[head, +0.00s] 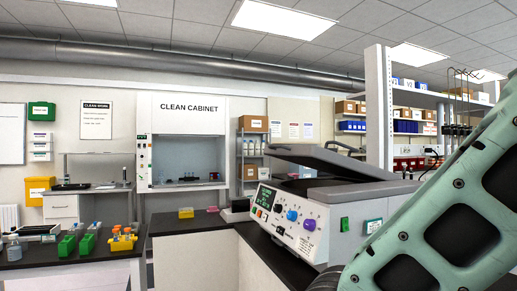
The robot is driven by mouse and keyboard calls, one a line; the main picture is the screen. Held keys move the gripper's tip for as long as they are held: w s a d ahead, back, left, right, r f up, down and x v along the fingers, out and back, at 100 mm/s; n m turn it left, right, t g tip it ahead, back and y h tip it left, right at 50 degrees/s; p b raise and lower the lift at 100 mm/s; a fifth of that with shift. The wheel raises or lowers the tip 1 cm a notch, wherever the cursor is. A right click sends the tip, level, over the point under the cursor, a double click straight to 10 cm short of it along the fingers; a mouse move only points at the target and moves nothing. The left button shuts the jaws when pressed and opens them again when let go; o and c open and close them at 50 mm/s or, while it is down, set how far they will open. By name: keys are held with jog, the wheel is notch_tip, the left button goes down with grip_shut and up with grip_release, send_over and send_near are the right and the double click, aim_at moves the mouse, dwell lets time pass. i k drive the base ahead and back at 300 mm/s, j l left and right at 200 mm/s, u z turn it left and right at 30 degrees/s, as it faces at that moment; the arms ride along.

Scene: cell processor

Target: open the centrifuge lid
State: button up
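The centrifuge (285,215) stands on a dark bench right of centre in the head view. It is a pale grey box with a sloped front panel carrying a small green display, a blue knob and a purple knob. Its dark grey lid (330,162) is tilted, with its left edge raised clear of the body and a gap showing beneath. A thin curved bar (345,146) shows at the lid's far side. My green arm fills the right side and hides the right part of the centrifuge. My gripper cannot be made out.
The dark bench top (262,254) runs along the centrifuge's front. A yellow box (186,213) sits on the counter to its left. A side table at left holds green racks (87,244) and bottles. The clean cabinet (187,150) stands behind. A shelf post (378,115) rises behind the lid.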

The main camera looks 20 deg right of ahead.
aim_at(316, 157)
jog(key=i+j, duration=0.2)
jog(key=j, duration=0.15)
jog(key=i+j+z, duration=0.15)
jog(key=i+j, duration=0.3)
jog(key=j, duration=0.25)
jog(key=i+j+z, duration=0.1)
jog(key=j, duration=0.25)
jog(key=i+j, duration=0.3)
jog(key=j+z, duration=0.05)
